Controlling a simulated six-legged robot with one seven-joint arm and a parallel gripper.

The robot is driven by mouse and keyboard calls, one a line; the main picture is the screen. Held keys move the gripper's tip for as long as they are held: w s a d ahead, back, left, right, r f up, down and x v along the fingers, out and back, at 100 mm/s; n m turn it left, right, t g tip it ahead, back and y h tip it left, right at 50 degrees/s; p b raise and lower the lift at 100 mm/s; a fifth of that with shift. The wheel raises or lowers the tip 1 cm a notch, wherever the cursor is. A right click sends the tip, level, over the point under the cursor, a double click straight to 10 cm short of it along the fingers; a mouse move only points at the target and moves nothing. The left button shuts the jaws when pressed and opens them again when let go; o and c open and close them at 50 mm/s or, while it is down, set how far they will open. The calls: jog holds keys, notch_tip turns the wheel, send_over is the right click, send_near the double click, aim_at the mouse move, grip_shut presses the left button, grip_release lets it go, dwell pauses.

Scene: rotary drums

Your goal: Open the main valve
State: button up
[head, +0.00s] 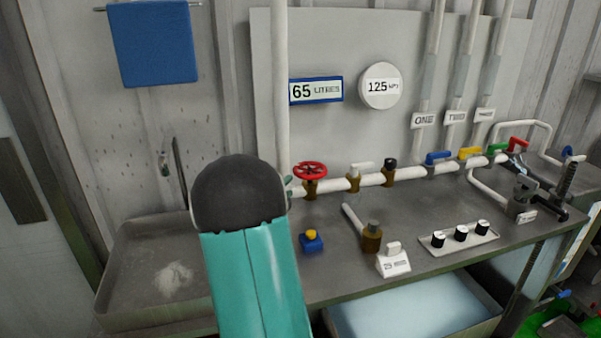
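A red handwheel valve (310,170) sits on a brass fitting at the left end of the white horizontal pipe, at the back of the metal counter. I see no label naming it the main valve. My teal arm link with its dark rounded joint (238,194) rises just left of the handwheel and covers the counter and wall there. A small grey-green piece shows between the joint and the handwheel, too small to identify. I cannot make out my gripper, nor whether anything touches the handwheel.
A white-handled valve (354,172) and a black-knobbed valve (390,170) follow on the pipe. Blue (438,158), yellow (470,154), green and red handles are further right. A brass lever fitting (371,238) and black knobs (461,233) stand on the counter. A sink (125,295) is left.

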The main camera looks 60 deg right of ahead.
aim_at(302, 169)
jog(key=d, duration=0.7)
jog(key=w+d, duration=0.1)
jog(key=d, duration=0.3)
jog(key=shift+w+d, duration=0.1)
jog(key=shift+d, duration=0.25)
jog(key=shift+c, duration=0.2)
grip_shut()
